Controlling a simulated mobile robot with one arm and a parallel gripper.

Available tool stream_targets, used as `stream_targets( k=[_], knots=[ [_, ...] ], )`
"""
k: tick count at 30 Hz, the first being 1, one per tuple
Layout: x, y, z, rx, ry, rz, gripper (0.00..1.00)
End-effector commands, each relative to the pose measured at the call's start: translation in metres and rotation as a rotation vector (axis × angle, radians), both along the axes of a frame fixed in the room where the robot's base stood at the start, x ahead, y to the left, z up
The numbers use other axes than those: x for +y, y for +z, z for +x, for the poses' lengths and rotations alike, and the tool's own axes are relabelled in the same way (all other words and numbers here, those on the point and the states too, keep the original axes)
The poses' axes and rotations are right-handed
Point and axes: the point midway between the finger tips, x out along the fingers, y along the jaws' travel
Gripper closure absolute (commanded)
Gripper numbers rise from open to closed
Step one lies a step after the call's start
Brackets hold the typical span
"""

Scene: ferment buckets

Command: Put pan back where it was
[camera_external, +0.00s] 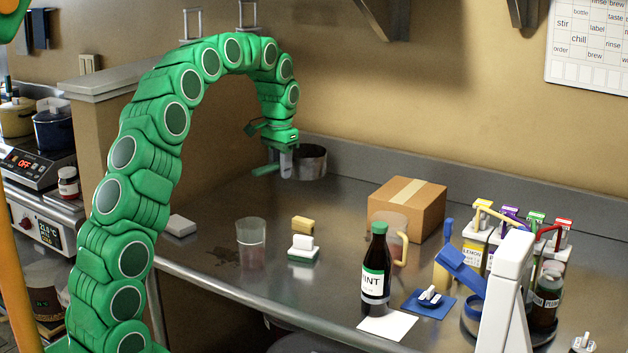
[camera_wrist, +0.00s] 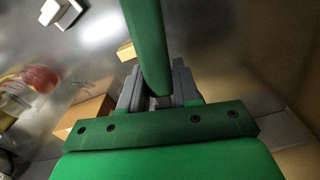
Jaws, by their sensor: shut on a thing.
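The pan (camera_external: 310,163) is a grey metal pot with a green handle (camera_external: 266,171) that points left in the external view. It is at the back of the steel counter, close to the wall. I cannot tell whether its base touches the counter. My gripper (camera_external: 286,163) comes down from above and is shut on the handle. In the wrist view the green handle (camera_wrist: 147,45) runs between the grey fingers of my gripper (camera_wrist: 158,88). The pan's bowl is not visible in the wrist view.
On the steel counter (camera_external: 195,263) stand a clear cup (camera_external: 251,243), sponges (camera_external: 303,243), a cardboard box (camera_external: 408,205), a dark bottle (camera_external: 376,270) and several coloured-top bottles (camera_external: 478,235). A white block (camera_external: 180,225) lies at left. The counter between pan and cup is clear.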

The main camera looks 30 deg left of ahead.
Motion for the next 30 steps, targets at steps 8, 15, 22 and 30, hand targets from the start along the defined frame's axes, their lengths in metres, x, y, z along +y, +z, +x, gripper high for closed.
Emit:
stream_targets(
  k=[8,15,22,30],
  knots=[
    [0.047,0.005,-0.016,-0.002,0.183,-0.001,1.0],
    [0.054,-0.001,-0.005,-0.001,0.205,0.0,1.0],
    [0.057,-0.01,0.016,-0.001,0.202,0.0,1.0],
    [0.062,-0.02,0.039,-0.003,0.203,0.0,1.0]
  ],
)
